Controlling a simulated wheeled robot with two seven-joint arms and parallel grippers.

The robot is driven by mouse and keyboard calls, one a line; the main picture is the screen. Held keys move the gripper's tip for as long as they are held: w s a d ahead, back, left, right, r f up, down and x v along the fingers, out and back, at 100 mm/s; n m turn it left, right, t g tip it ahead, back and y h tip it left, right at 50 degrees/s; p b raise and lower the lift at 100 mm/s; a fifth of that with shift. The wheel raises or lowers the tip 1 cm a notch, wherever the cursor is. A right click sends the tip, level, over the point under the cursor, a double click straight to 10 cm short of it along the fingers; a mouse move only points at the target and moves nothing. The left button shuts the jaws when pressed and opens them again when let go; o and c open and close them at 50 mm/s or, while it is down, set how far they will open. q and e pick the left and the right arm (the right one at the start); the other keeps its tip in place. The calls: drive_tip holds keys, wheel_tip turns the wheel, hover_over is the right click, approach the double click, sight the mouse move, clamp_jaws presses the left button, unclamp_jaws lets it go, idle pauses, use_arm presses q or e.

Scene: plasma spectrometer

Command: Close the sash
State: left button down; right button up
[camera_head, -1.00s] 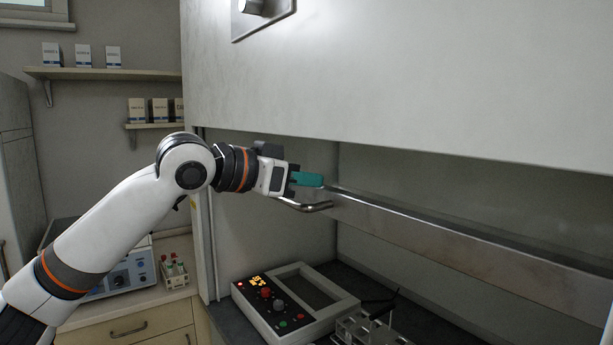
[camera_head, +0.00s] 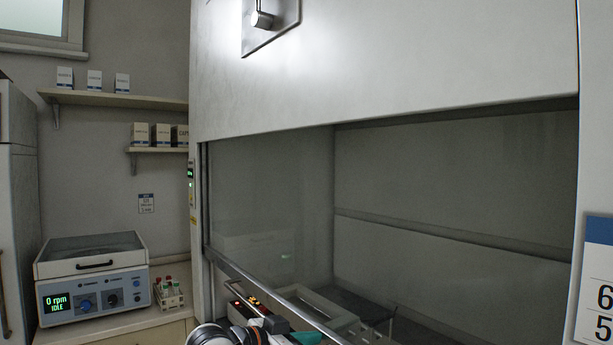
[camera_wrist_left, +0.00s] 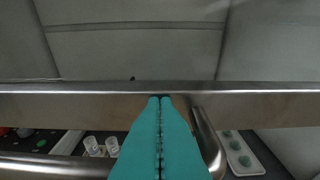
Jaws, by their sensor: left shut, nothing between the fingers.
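The glass sash (camera_head: 262,210) of the fume hood is partly lowered, with its metal bottom rail (camera_head: 270,292) running diagonally across the lower part of the head view. My left gripper (camera_head: 306,337) is at the bottom edge of the head view, near the rail, with its teal fingers partly cut off. In the left wrist view the teal fingers (camera_wrist_left: 160,140) are pressed together with nothing between them. They overlap the metal rail (camera_wrist_left: 80,101) and lie beside the curved handle bar (camera_wrist_left: 208,140); whether they touch is unclear. My right gripper is not in view.
Inside the hood, an instrument panel (camera_head: 250,305) and a white rack show partly behind the rail. A centrifuge (camera_head: 92,280) and a small tube rack (camera_head: 168,294) stand on the left bench. A calendar (camera_head: 598,285) hangs at the right.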

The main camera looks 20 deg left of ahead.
use_arm(q)
wheel_tip(320, 180, down, 24)
drive_tip(key=b, duration=1.1)
drive_tip(key=shift+f, duration=0.2)
drive_tip(key=shift+w+r, duration=0.1)
